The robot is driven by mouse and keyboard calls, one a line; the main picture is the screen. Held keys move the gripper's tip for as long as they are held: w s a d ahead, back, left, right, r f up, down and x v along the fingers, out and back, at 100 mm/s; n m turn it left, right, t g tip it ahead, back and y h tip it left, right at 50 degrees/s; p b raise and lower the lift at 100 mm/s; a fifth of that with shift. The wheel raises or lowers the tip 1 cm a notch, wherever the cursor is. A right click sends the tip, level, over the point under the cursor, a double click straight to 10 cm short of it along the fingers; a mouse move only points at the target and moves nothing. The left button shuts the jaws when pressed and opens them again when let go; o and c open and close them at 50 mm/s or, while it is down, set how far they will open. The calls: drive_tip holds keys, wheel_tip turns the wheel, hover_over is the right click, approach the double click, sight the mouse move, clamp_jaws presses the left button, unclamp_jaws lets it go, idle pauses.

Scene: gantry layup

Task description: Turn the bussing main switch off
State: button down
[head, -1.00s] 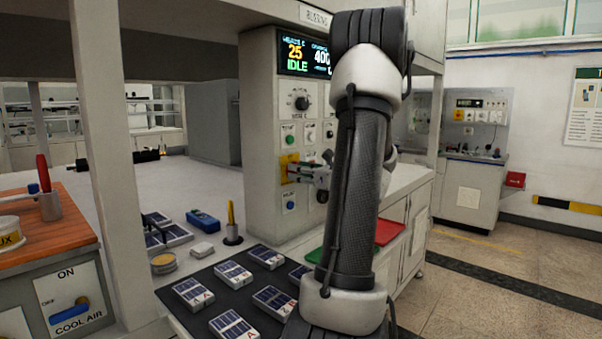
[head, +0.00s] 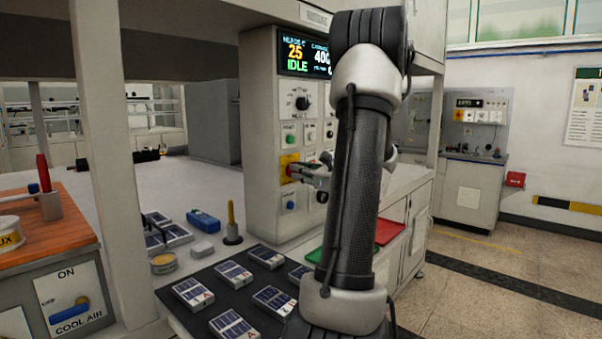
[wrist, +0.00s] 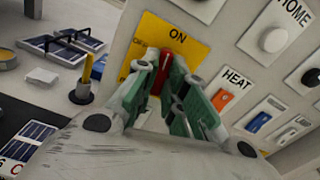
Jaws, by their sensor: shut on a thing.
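The bussing main switch has a yellow plate (wrist: 185,35) marked ON with a red handle (wrist: 154,77) in the wrist view. In the head view its yellow plate (head: 284,167) is on the front of the grey control panel, low on the left. My gripper (wrist: 166,75) has its green-padded fingers around the red handle and is shut on it. In the head view my gripper (head: 296,172) reaches the plate from the right. The fingers hide part of the handle and of the plate's lettering, so I cannot read the handle's exact angle.
An orange HEAT switch (wrist: 223,100) and a blue switch (wrist: 258,122) sit close to the right of my fingers. The panel's display (head: 305,55) reads IDLE. Solar cells lie on a dark mat (head: 190,322) below, near a yellow-handled tool (head: 231,218).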

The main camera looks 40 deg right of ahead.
drive_tip(key=shift+a+f+n, duration=0.1)
drive_tip(key=shift+f+n, duration=0.05)
drive_tip(key=shift+n, duration=7.65)
drive_tip(key=c, duration=1.5)
unclamp_jaws()
drive_tip(key=s, duration=0.8)
drive_tip(key=s+d, duration=0.1)
drive_tip(key=s, duration=0.3)
